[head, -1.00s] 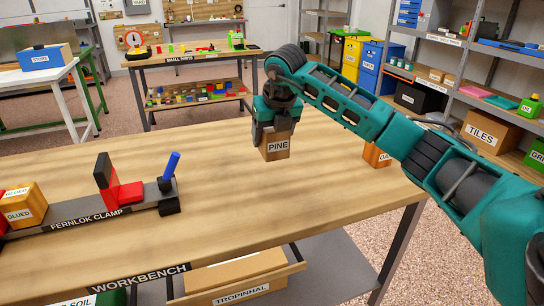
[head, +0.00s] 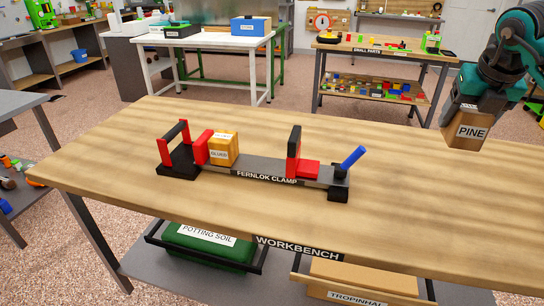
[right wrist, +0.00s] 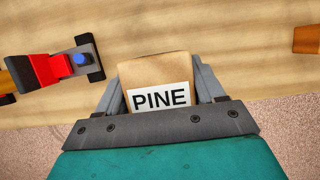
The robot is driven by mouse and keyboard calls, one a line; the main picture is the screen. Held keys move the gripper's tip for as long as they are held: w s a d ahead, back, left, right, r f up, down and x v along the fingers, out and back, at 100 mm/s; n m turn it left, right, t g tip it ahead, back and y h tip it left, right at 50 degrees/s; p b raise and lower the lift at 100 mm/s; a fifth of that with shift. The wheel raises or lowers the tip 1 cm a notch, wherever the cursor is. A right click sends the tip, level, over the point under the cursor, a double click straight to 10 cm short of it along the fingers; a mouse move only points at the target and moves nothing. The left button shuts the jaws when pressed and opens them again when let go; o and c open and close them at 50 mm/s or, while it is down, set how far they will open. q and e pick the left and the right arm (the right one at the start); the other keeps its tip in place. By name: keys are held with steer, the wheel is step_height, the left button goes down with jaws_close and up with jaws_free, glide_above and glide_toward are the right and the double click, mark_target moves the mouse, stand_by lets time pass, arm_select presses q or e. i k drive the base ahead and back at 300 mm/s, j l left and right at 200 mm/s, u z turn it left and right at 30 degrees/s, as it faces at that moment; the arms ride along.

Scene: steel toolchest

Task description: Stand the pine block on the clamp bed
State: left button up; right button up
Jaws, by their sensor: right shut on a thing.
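The pine block (head: 467,129), a light wooden block with a white PINE label, is held in my right gripper (head: 477,98) above the right part of the workbench. In the right wrist view the block (right wrist: 155,68) sits between the two fingers of my right gripper (right wrist: 155,95). The Fernlok clamp's dark bed (head: 262,171) lies on the bench to the left of the block. A glued block (head: 223,149) stands on the bed beside the left red jaw (head: 202,147). A red and black jaw (head: 294,155) stands toward the right. My left gripper is out of view.
The clamp's blue handle (head: 353,157) sticks up at its right end. The workbench top (head: 400,200) is clear between clamp and block. An orange-brown block (right wrist: 306,39) shows at the right wrist view's edge. A small-parts table (head: 385,50) stands behind.

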mark_target(257, 164)
steer(key=i+j, duration=0.1)
steer(key=j, duration=0.3)
steer(key=i+j, duration=0.1)
steer(key=j, duration=0.35)
steer(key=i+j, duration=0.1)
steer(key=j, duration=0.3)
steer(key=i+j, duration=0.1)
steer(key=j, duration=0.3)
steer(key=i+j, duration=0.1)
steer(key=j, duration=0.3)
